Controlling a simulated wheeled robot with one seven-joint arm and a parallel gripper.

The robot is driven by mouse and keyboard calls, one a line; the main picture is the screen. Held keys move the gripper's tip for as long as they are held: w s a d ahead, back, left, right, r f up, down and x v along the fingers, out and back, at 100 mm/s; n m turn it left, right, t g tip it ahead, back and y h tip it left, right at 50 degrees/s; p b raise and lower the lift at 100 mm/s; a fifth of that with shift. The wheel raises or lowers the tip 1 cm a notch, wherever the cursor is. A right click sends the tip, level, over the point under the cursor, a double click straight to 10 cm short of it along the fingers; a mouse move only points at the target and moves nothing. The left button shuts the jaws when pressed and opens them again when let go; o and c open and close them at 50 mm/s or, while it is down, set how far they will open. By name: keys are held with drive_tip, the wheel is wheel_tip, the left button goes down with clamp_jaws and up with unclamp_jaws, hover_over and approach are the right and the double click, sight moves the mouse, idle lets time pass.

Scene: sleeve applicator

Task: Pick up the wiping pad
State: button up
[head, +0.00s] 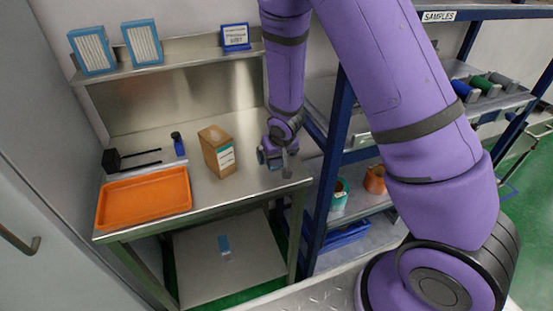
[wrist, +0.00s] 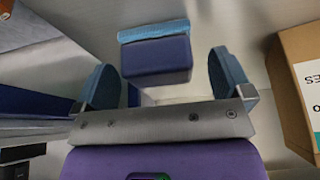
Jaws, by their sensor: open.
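The wiping pad (wrist: 157,62), a dark blue block with a light blue layer along its far side, shows in the wrist view on the steel bench top. It lies in front of my gripper (wrist: 167,80), between the lines of the two open fingers, with a gap on each side. The pad is apart from both fingers, and nothing is held. In the head view my gripper (head: 276,157) is low over the right end of the bench (head: 240,190), and the pad cannot be made out there.
A cardboard box (head: 216,151) stands close to the left of my gripper; it also shows at right in the wrist view (wrist: 300,85). An orange tray (head: 145,198), a dark blue bottle (head: 178,144) and a black item (head: 112,160) are further left. A blue-framed rack (head: 330,165) stands at right.

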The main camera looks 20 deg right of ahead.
drive_tip(key=shift+w+f, duration=0.15)
drive_tip(key=shift+f, duration=0.15)
drive_tip(key=c, duration=1.1)
drive_tip(key=shift+r, duration=0.15)
